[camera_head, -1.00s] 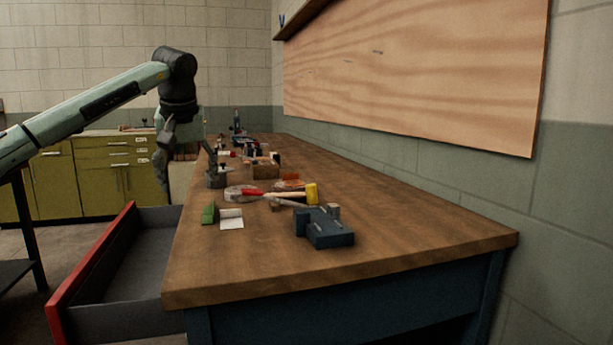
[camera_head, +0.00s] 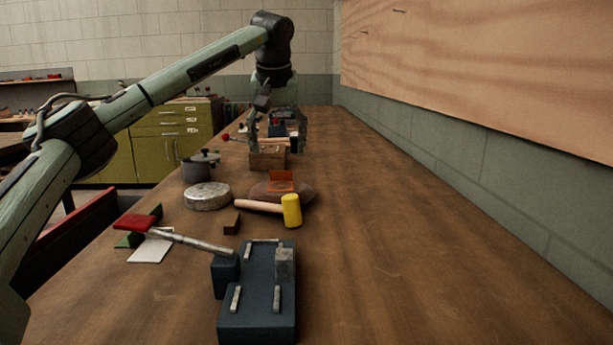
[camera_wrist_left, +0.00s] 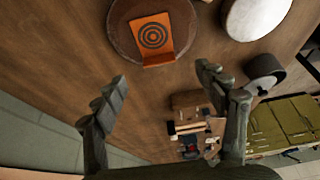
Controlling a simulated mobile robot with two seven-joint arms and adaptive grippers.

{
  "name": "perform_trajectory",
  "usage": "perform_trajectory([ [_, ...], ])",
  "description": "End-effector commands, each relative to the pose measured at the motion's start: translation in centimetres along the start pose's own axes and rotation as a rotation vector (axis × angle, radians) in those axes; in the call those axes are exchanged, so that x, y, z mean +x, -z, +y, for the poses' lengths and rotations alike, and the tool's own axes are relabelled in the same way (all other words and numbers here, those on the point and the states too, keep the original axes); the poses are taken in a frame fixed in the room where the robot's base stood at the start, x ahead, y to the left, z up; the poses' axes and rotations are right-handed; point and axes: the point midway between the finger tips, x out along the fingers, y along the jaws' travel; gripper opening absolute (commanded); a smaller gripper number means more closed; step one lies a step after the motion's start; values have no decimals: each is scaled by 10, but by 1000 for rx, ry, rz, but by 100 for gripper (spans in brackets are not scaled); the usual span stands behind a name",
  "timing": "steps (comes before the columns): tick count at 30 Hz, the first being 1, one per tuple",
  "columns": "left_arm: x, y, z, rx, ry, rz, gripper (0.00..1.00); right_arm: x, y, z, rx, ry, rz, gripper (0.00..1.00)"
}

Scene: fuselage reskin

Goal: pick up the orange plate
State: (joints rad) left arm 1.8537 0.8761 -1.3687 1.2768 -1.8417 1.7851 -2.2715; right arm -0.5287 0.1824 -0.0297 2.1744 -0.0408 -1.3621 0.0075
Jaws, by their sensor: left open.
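The orange plate (camera_head: 281,177) rests on a round brown disc (camera_head: 300,195) in the middle of the workbench. In the left wrist view the plate (camera_wrist_left: 151,34) shows dark concentric rings and a bent edge at its near end. My left gripper (camera_head: 278,147) is open, pointing down above the bench, farther back than the plate, near a wooden block (camera_head: 267,158). In the left wrist view my left gripper (camera_wrist_left: 161,80) has its fingers spread and nothing between them, with the plate beyond the fingertips, apart from them. My right gripper is not in view.
A yellow-headed mallet (camera_head: 291,211) lies just in front of the disc. A round grey tin (camera_head: 207,196) and a dark pot (camera_head: 198,169) stand to the left. A dark blue fixture (camera_head: 258,300) is nearer. The bench's right side is clear up to the wall.

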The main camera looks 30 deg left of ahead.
Motion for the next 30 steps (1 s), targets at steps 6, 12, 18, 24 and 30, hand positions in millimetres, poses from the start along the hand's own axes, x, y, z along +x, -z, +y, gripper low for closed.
perform_trajectory([
  [6, 15, 0, -1, -1, 1, -2, 72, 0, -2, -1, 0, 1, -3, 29],
  [12, 39, 1, 0, -1, 2, -2, 72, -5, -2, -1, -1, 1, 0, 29],
  [18, 69, 2, 0, -1, 2, -2, 72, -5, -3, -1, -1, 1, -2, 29],
  [24, 78, 2, 0, -1, 0, 1, 72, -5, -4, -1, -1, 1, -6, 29],
  [30, 78, 2, 0, -1, 0, 1, 66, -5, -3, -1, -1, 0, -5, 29],
])
